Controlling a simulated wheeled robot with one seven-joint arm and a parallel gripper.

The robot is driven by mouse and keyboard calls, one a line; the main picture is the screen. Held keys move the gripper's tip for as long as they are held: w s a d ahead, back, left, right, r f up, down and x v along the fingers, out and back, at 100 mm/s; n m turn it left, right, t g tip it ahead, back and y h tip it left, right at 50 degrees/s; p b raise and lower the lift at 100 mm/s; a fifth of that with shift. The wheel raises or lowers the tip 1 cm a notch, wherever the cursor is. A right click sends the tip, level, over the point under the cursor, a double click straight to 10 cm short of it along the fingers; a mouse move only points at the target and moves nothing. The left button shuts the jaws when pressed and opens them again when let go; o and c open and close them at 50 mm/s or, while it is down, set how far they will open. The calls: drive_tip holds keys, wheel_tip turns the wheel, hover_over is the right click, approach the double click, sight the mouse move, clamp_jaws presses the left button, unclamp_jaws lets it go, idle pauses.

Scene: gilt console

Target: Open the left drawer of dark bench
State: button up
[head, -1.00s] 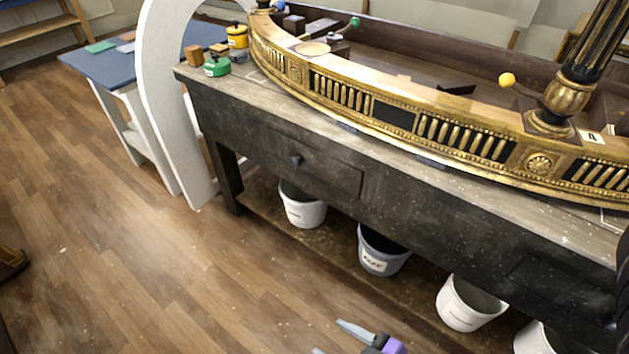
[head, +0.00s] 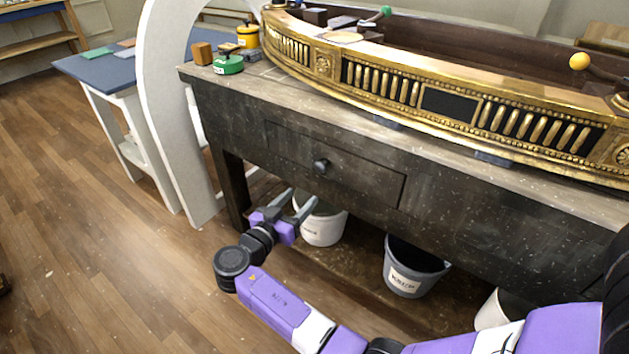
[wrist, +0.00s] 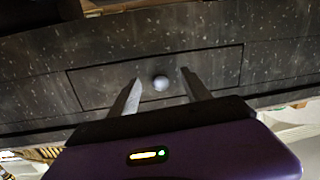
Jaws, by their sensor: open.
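The dark bench (head: 480,215) fills the middle and right of the head view. My gripper (head: 297,197) is open and empty, below and in front of the drawer in the head view. In the wrist view, the fingertips of my gripper (wrist: 160,76) appear on either side of the knob. I cannot tell how far they are from it.
White buckets (head: 323,227) and a grey bucket (head: 413,268) stand on the low shelf under the bench. A curved gilt console (head: 450,103) lies on top. A white arch (head: 168,120) stands at the bench's left end.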

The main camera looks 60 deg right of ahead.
sight(318, 169)
drive_tip(key=d+r, duration=0.1)
drive_tip(key=d, duration=0.2)
drive_tip(key=d+r+m+g, duration=0.1)
drive_tip(key=d, duration=0.1)
drive_tip(key=d+r+m+h, duration=0.1)
drive_tip(key=d, duration=0.2)
drive_tip(key=shift+w+d+r+g, duration=0.1)
drive_tip(key=shift+d+r+g, duration=0.1)
drive_tip(key=shift+d+g, duration=0.1)
drive_tip(key=shift+c, duration=0.3)
clamp_jaws()
idle(1.0)
